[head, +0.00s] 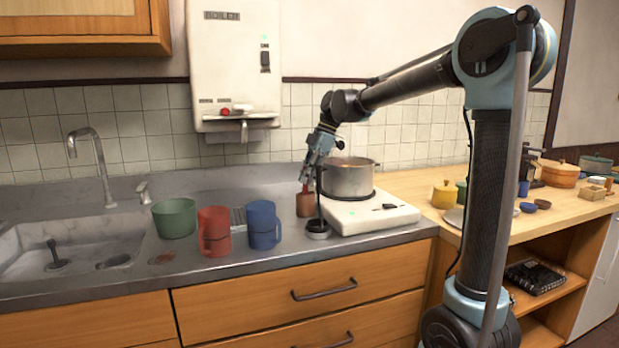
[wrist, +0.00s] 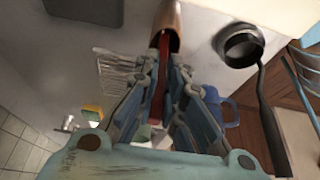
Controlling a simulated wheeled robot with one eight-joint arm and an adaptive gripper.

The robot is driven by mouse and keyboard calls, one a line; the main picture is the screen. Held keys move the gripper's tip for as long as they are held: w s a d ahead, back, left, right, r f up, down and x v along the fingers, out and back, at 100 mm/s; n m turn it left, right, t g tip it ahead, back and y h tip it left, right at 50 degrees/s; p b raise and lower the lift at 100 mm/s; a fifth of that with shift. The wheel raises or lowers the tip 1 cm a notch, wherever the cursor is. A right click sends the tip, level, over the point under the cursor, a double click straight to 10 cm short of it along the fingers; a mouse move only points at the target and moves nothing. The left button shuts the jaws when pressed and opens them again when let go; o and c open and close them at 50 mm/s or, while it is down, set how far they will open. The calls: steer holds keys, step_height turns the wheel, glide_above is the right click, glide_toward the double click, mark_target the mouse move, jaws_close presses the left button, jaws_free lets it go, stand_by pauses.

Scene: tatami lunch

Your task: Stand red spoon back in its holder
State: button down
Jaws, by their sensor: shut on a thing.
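The red spoon (wrist: 161,75) is between the fingers of my gripper (wrist: 163,88) in the wrist view, and the gripper is shut on it. A small red part of the spoon (head: 304,188) shows below my gripper (head: 314,165) in the head view. The brown cylindrical holder (head: 305,205) stands on the steel counter, left of the stove. The spoon's far end reaches the mouth of the holder (wrist: 170,24) and seems to be inside it. How deep it goes is hidden.
A steel pot (head: 350,178) sits on the white stove (head: 375,215). A blue mug (head: 263,226), red mug (head: 214,232) and green bowl (head: 174,218) stand to the left.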

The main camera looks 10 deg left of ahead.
steer(key=c, duration=1.6)
jaws_free()
steer(key=o, duration=0.5)
steer(key=shift+o, duration=0.2)
steer(key=shift+r, duration=0.1)
step_height(320, 180, up, 7)
